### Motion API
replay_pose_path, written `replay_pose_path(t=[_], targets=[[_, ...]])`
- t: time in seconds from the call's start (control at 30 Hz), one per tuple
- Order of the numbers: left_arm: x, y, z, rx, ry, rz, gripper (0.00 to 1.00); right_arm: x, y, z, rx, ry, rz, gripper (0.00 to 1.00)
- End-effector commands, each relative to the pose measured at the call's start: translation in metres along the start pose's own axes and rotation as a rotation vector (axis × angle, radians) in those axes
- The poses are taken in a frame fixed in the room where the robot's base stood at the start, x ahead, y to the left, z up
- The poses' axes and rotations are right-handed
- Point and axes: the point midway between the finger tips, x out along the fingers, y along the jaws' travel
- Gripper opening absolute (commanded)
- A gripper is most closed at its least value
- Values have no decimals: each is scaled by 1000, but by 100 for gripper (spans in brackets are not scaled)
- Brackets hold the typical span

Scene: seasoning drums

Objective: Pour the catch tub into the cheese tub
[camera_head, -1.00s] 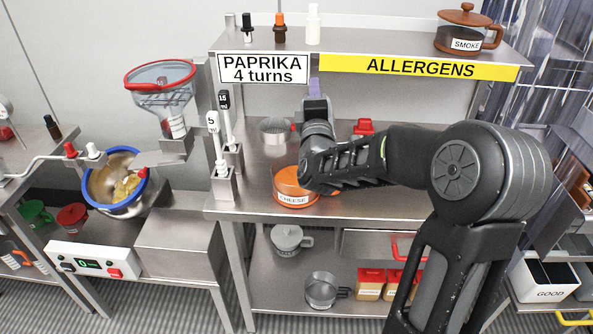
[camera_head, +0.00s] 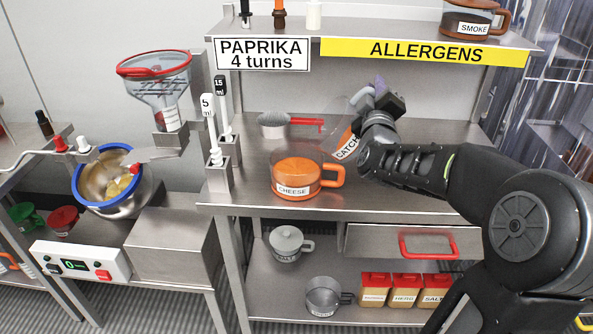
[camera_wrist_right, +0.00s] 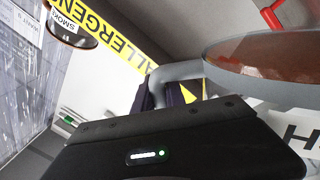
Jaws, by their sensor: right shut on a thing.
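The cheese tub (camera_head: 284,184), clear with an orange handle and orange contents, stands upright on the counter, labelled CHEESE. My right gripper (camera_head: 378,98) is up and to its right, shut on the catch tub (camera_head: 345,148). The catch tub is a clear tub with a CATCH label, tilted and held above the counter, apart from the cheese tub. Some orange shows low in it; my gripper and wrist hide part of it. In the right wrist view my gripper (camera_wrist_right: 172,97) closes on its grey handle (camera_wrist_right: 185,70), beside the round tub (camera_wrist_right: 268,62). My left gripper is out of view.
Measuring spoons (camera_head: 211,135) stand in holders to the left. The overhead shelf (camera_head: 425,32) carries the smoke pot (camera_head: 470,18). Free counter lies right of the cheese tub.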

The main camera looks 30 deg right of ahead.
Motion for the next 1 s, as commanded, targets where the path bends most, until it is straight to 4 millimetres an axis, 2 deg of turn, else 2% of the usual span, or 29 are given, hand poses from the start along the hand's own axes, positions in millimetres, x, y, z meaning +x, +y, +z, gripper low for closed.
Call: replay_pose_path(t=[0.03,0.23,0.47,0.63,1.0], targets=[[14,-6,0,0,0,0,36,-1,-2,12,58,-11,5,0],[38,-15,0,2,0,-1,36,0,3,41,274,-53,5,0],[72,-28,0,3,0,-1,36,-1,-5,76,414,-81,2,0],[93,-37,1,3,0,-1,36,-1,-2,102,563,-109,5,0],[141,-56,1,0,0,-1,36,-5,-24,148,801,-157,2,0]])
